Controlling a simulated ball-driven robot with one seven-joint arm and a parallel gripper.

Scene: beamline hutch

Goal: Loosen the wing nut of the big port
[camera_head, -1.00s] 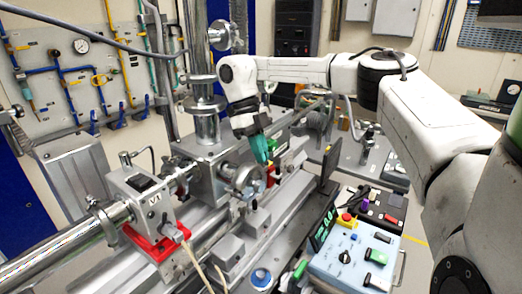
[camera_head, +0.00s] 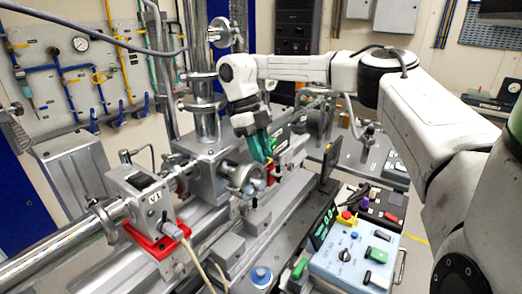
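The big port (camera_head: 243,178) is a round metal flange with a clamp ring on the front of the grey chamber block (camera_head: 212,160), near the middle of the view. A small light piece at the right of its ring may be the wing nut; it is too small to be sure. My gripper (camera_head: 267,163) comes down from above with green-teal fingers, just right of the port. A red piece (camera_head: 274,173) shows beside the fingertips. The fingertips are small and partly overlap the parts behind, so I cannot tell whether they touch the port or are open.
A V1 valve box (camera_head: 148,196) on a red bracket stands on the beam pipe (camera_head: 75,240) at left. A blue-white control box (camera_head: 352,254) and a dark display (camera_head: 322,228) stand at front right. A vertical metal column (camera_head: 208,120) rises behind the port.

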